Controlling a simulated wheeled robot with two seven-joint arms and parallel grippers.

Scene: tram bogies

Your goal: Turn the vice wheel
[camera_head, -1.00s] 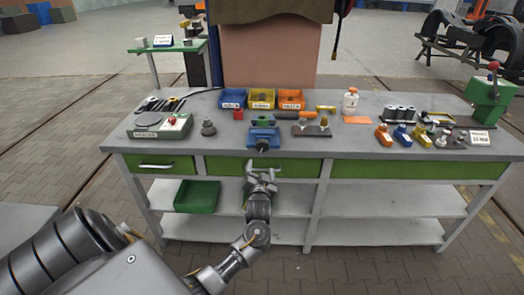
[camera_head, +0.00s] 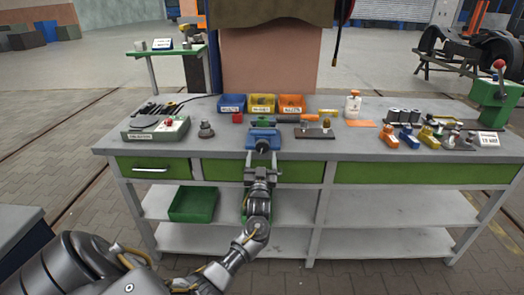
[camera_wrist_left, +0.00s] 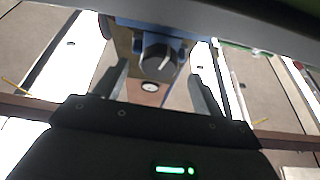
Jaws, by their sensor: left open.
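The blue vice (camera_head: 262,136) sits at the front edge of the workbench, left of the middle. Its dark round wheel (camera_head: 263,145) faces me at the front. In the left wrist view the vice (camera_wrist_left: 178,45) is at the top, with the dark wheel (camera_wrist_left: 157,58) in the middle. My left gripper (camera_head: 262,158) is open in front of and just below the wheel. In the wrist view its two fingers (camera_wrist_left: 157,76) stand apart, one to each side of the wheel, with nothing held. I cannot tell whether they touch it. My right gripper is not in view.
The workbench (camera_head: 350,152) has green drawers under its top. A grey box with a red button (camera_head: 157,129) stands left of the vice; a plate with tools (camera_head: 314,133) lies right. Blue, yellow and orange bins (camera_head: 262,104) stand behind. A green press (camera_head: 491,98) is at the right end.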

